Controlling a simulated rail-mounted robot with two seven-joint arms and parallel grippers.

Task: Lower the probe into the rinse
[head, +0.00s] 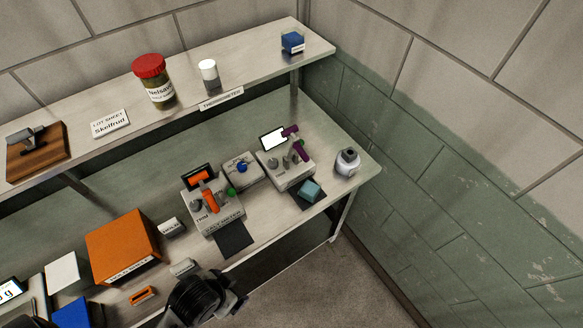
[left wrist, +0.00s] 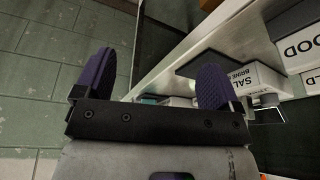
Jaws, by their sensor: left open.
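Two small grey meters stand on the bench. The nearer one, the salt meter (head: 212,207), carries an orange probe or handle (head: 209,197) and a green knob. The farther meter (head: 286,167) has a screen and a purple probe or handle (head: 301,151). Between them is a grey box with a blue knob (head: 242,168). I cannot tell which vessel is the rinse; no such label is readable. My left gripper (head: 236,293) is in front of the bench edge, apart from the meters. In the left wrist view its purple fingers (left wrist: 156,78) are spread with nothing between them. My right gripper is not in view.
A grey bottle (head: 346,162) stands at the bench's right end and a teal block (head: 310,191) before the farther meter. An orange box (head: 122,245) stands left. The shelf above holds a red-lidded jar (head: 153,82), a white-capped vial (head: 209,75) and a blue box (head: 292,42).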

